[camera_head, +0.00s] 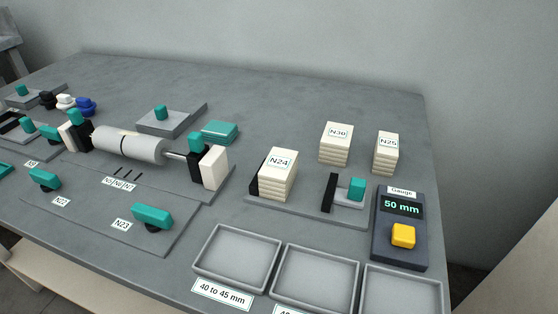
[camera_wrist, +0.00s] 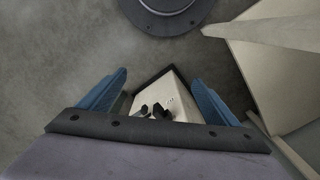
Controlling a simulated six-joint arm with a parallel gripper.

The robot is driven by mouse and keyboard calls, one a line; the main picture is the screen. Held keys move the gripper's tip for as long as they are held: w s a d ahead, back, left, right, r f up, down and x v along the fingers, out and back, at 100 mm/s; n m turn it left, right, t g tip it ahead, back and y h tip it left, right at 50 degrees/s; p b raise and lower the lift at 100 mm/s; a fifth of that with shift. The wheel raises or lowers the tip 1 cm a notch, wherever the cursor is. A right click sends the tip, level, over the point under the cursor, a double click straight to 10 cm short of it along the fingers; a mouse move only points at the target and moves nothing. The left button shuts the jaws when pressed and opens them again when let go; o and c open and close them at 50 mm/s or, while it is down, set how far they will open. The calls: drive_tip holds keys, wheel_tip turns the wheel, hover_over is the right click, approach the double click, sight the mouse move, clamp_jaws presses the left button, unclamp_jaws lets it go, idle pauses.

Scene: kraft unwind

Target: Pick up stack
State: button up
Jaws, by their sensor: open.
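Three stacks of cream slabs stand on the right half of the grey table in the head view. The stack labelled N24 (camera_head: 278,174) sits on a grey plate, against a black upright. The stack labelled N30 (camera_head: 336,144) stands behind it on the table, and the smaller stack labelled N25 (camera_head: 386,153) stands to the right. My gripper (camera_wrist: 159,80) shows only in the wrist view, its two blue fingers spread apart. No stack can be made out between them. A pale box-like shape with dark bits lies beyond the fingers, and I cannot tell what it is.
A gauge (camera_head: 400,230) reading 50 mm, with a yellow button, stands at the table's right edge. Empty grey trays (camera_head: 237,258) line the front edge. A teal-topped clamp (camera_head: 350,190) shares the plate with N24. A grey roller (camera_head: 130,146) on a shaft lies left.

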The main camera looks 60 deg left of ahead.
drive_tip(key=w+a+r+n+g+h+p, duration=0.15)
drive_tip(key=a+r+p, duration=0.35)
drive_tip(key=r+p, duration=0.5)
drive_tip(key=w+a+r+p, duration=0.2)
drive_tip(key=a+r+p, duration=0.3)
drive_tip(key=r+p, duration=0.4)
drive_tip(key=w+a+r+p, duration=0.2)
drive_tip(key=a+r+p, duration=0.3)
drive_tip(key=r+p, duration=0.5)
drive_tip(key=a+r+n+p, duration=0.4)
drive_tip(key=a+r, duration=0.1)
drive_tip(key=a, duration=0.3)
wheel_tip(320, 180, up, 3)
drive_tip(key=n+t+y+p, duration=0.2)
drive_tip(key=n+p, duration=0.1)
drive_tip(key=n, duration=1.9)
hover_over(279, 162)
drive_tip(key=shift+s+a+h, duration=0.1)
drive_tip(key=shift+a+h, duration=0.1)
drive_tip(key=shift+h, duration=0.05)
drive_tip(key=shift+d+f+p, duration=0.15)
drive_tip(key=shift+f+p, duration=1)
drive_tip(key=shift+f, duration=2.55)
